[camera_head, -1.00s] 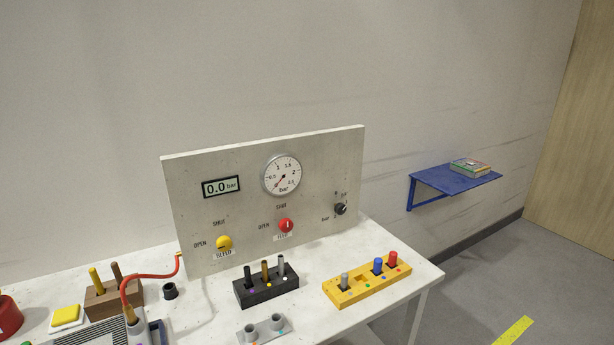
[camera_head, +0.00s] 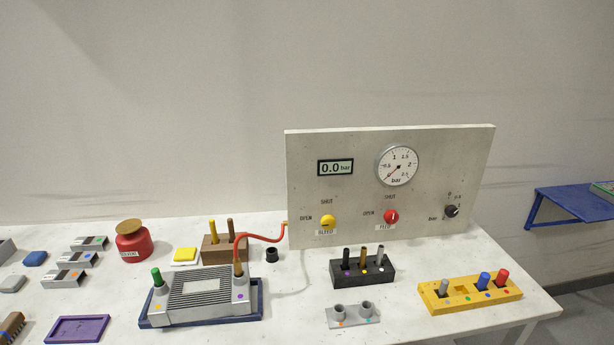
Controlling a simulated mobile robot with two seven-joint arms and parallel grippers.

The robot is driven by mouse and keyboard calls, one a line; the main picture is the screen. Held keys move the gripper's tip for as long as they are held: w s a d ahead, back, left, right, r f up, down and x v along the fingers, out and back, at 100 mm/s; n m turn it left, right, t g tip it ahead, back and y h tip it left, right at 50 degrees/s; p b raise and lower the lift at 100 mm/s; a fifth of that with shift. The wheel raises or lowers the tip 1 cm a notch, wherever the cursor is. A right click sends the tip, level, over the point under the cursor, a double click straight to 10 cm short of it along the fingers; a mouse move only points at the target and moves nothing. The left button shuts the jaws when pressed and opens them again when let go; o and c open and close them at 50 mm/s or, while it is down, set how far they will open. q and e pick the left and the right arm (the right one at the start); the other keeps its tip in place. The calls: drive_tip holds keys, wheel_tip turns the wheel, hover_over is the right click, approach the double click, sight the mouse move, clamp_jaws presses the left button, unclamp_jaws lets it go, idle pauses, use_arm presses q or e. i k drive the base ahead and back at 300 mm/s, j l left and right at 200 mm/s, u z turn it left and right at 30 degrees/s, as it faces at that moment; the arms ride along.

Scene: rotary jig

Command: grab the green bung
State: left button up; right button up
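The green bung (camera_head: 156,277) stands upright at the left end of the grey ribbed block (camera_head: 200,297), which sits in a dark blue tray (camera_head: 259,310) on the white table. At the block's right end a brass fitting (camera_head: 238,269) joins a red hose (camera_head: 262,239) that runs to the panel. Neither of my grippers is in view.
A gauge panel (camera_head: 308,187) stands behind. A yellow rack (camera_head: 435,299), a black rack (camera_head: 345,279) and a grey two-socket plate (camera_head: 338,324) stand to the right. A red pot (camera_head: 132,245), a wooden block (camera_head: 216,252) and a purple tray (camera_head: 78,330) surround the ribbed block.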

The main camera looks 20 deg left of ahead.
sight(155, 272)
drive_tip(key=u, duration=1.5)
drive_tip(key=i+j+z, duration=0.15)
drive_tip(key=j+z, duration=0.15)
drive_tip(key=j, duration=0.6)
drive_tip(key=j+z, duration=0.25)
drive_tip(key=j, duration=0.6)
drive_tip(key=i, duration=0.05)
